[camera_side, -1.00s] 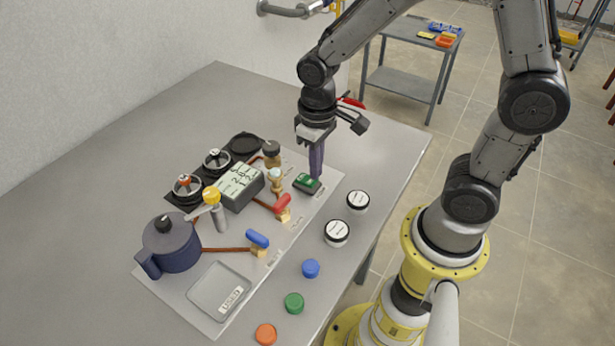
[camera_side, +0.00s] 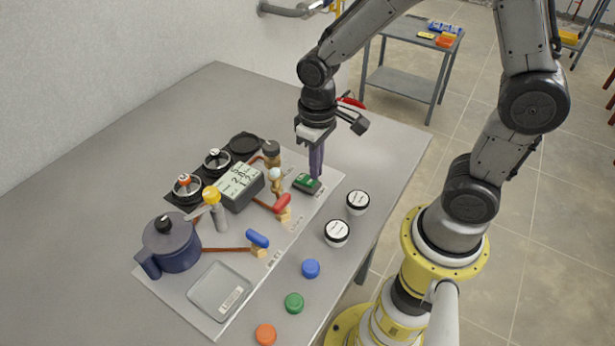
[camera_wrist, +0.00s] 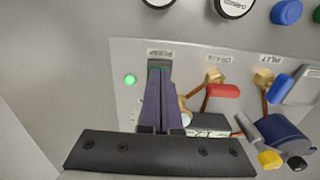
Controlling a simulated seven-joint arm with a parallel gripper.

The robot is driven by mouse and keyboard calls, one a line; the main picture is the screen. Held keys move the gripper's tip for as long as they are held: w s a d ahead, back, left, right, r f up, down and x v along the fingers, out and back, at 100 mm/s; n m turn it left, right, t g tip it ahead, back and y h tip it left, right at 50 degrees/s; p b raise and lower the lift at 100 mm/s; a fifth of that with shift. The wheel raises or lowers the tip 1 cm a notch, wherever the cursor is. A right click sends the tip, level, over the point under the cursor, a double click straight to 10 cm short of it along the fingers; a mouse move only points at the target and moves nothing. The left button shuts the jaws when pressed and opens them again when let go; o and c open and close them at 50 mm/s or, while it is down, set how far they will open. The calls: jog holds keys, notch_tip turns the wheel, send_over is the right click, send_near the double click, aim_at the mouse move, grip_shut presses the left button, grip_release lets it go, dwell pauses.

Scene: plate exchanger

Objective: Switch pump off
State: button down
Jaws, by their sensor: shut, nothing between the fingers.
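Red (camera_side: 283,203) and blue (camera_side: 258,239) valve handles, a display box (camera_side: 240,186) and a blue pot (camera_side: 173,246) stand on the panel. White-topped jars (camera_side: 337,233) and coloured caps (camera_side: 311,268) line the table's near side.

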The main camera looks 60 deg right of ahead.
jog(key=shift+f, duration=1)
dwell(0.5)
jog(key=shift+r, duration=3.55)
notch_tip(320, 180, up, 9)
jog(key=t, duration=0.4)
send_over(316, 183)
jog(key=s+d, duration=0.2)
jog(key=s, duration=0.2)
jog(key=s+r+t, duration=0.1)
jog(key=s, duration=0.7)
jog(key=shift+d+t, duration=0.2)
jog(key=shift+t, duration=0.1)
